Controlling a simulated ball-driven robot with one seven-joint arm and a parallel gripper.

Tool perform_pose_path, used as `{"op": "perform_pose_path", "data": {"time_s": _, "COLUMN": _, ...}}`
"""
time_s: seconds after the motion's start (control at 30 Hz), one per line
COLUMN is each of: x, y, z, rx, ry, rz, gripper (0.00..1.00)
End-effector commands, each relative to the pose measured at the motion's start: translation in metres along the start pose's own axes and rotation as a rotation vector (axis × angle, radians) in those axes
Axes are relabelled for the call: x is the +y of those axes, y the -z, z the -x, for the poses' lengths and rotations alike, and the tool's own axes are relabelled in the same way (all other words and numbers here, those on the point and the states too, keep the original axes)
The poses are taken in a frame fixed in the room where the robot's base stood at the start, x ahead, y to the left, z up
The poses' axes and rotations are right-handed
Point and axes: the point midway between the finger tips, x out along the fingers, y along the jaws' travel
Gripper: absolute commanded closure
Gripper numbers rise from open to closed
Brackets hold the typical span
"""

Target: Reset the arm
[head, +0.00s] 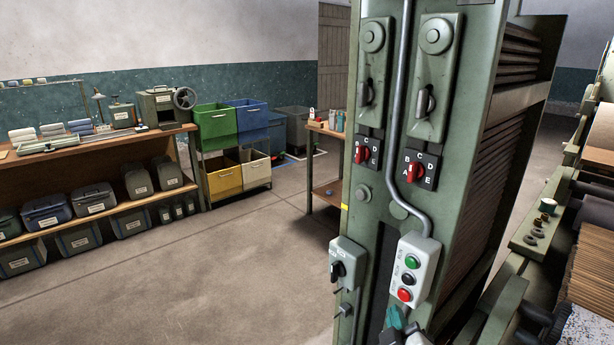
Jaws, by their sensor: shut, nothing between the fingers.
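My gripper (396,318) shows at the bottom edge of the head view, right of the middle. Its teal fingers are together with nothing between them, and they are in front of the lower part of a tall green machine cabinet (399,212). Most of my arm is out of the picture. I cannot tell whether the gripper touches the cabinet. Just above it is a grey button box (413,270) with green, black and red buttons.
The cabinet carries two red selector knobs (361,154) and a small switch box (347,262). At left stands a wooden workbench (100,143) with bins. Beyond are green, blue and yellow crates (215,126). A machine bed (525,236) is at right. Open floor (200,270) lies left.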

Motion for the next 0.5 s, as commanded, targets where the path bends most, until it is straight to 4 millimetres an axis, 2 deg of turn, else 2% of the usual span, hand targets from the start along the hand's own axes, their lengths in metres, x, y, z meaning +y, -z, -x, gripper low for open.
{"op": "perform_pose_path", "data": {"time_s": 0.03, "x": 0.001, "y": -0.026, "z": 0.008, "rx": -0.073, "ry": 0.016, "rz": -0.038, "gripper": 1.00}}
{"op": "perform_pose_path", "data": {"time_s": 0.17, "x": -0.004, "y": -0.104, "z": 0.042, "rx": -0.317, "ry": 0.090, "rz": -0.169, "gripper": 1.00}}
{"op": "perform_pose_path", "data": {"time_s": 0.2, "x": -0.008, "y": -0.127, "z": 0.057, "rx": -0.399, "ry": 0.121, "rz": -0.212, "gripper": 1.00}}
{"op": "perform_pose_path", "data": {"time_s": 0.27, "x": -0.016, "y": -0.159, "z": 0.082, "rx": -0.518, "ry": 0.172, "rz": -0.272, "gripper": 1.00}}
{"op": "perform_pose_path", "data": {"time_s": 0.3, "x": -0.022, "y": -0.178, "z": 0.101, "rx": -0.597, "ry": 0.211, "rz": -0.311, "gripper": 1.00}}
{"op": "perform_pose_path", "data": {"time_s": 0.37, "x": -0.031, "y": -0.204, "z": 0.133, "rx": -0.714, "ry": 0.273, "rz": -0.364, "gripper": 1.00}}
{"op": "perform_pose_path", "data": {"time_s": 0.4, "x": -0.038, "y": -0.218, "z": 0.154, "rx": -0.789, "ry": 0.319, "rz": -0.397, "gripper": 1.00}}
{"op": "perform_pose_path", "data": {"time_s": 0.5, "x": -0.053, "y": -0.242, "z": 0.207, "rx": -0.951, "ry": 0.429, "rz": -0.462, "gripper": 1.00}}
